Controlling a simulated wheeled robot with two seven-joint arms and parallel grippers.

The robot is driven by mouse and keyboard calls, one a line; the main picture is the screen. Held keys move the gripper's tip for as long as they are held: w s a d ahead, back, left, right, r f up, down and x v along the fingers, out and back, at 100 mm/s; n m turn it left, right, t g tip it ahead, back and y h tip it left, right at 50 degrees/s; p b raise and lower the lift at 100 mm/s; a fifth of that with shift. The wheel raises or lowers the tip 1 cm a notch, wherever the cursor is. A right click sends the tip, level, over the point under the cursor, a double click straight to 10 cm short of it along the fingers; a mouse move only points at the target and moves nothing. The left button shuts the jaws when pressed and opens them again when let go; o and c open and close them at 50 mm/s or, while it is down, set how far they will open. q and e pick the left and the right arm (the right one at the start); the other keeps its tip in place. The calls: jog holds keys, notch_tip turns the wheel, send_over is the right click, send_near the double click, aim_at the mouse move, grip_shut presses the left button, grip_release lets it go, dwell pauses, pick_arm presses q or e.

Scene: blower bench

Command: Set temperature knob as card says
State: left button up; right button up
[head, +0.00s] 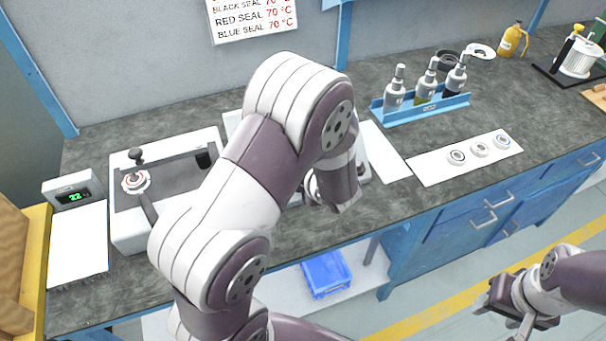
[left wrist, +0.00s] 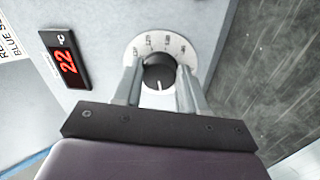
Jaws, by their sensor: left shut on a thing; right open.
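The card (head: 252,20) on the back wall lists black, red and blue seals, each apparently with 70 °C; its top is cut off. In the left wrist view, the temperature knob (left wrist: 158,74) is black with a white pointer mark and sits on a round white numbered dial (left wrist: 160,42). My left gripper (left wrist: 158,90) has its two fingers on either side of the knob, shut on it. A display (left wrist: 64,58) beside the dial reads 22 in red. In the head view my left arm hides the knob. My right gripper (head: 515,305) is open and empty at the lower right, off the bench.
Several small rings lie on a white mat (head: 433,172). A blue bin (head: 325,273) sits on the lower shelf.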

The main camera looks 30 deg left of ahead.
pick_arm(q)
jog(key=o, duration=1.1)
jog(key=shift+c, duration=0.2)
jog(key=p+v, duration=0.2)
jog(key=v, duration=1)
jog(key=shift+d+r+p, duration=0.2)
jog(key=shift+d+p, duration=0.05)
jog(key=shift+p, duration=0.15)
jog(key=shift+s, duration=0.1)
